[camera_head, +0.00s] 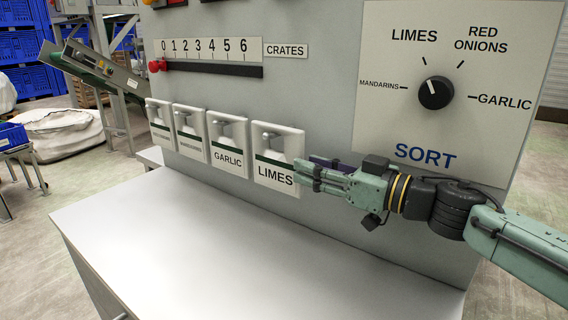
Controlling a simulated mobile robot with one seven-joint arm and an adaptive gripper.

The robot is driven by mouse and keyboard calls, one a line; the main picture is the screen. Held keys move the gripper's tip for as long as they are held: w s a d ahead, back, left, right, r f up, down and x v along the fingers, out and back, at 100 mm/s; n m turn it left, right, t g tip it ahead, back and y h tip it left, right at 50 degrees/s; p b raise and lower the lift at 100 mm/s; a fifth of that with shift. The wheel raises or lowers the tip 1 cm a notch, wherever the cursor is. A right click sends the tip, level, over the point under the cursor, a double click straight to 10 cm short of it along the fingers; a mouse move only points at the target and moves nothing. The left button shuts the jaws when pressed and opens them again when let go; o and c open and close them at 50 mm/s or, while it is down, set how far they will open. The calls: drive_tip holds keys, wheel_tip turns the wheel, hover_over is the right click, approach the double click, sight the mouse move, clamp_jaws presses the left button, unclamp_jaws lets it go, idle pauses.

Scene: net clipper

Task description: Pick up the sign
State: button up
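Several white signs with handles hang in a row on the grey panel. The rightmost reads LIMES (275,178), and to its left is GARLIC (228,158). Further left is one that seems to read MANDARINS (190,146), and the leftmost sign (161,134) is too small to read. My gripper (303,177) reaches in from the right, with its fingertips at the right edge of the LIMES sign, overlapping it in the view. Whether it touches the sign, and whether its fingers are apart, I cannot tell.
A white table (230,250) below the signs is bare. Above are a CRATES scale (210,49) with a red slider knob (154,66) at its left end, and a SORT dial (436,92) at right. A conveyor (100,68) stands at the left.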

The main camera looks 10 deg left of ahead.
sight(254, 149)
drive_tip(key=p+x, duration=0.2)
drive_tip(key=x, duration=0.8)
drive_tip(key=shift+s+r, duration=0.15)
drive_tip(key=shift+c, duration=0.6)
clamp_jaws()
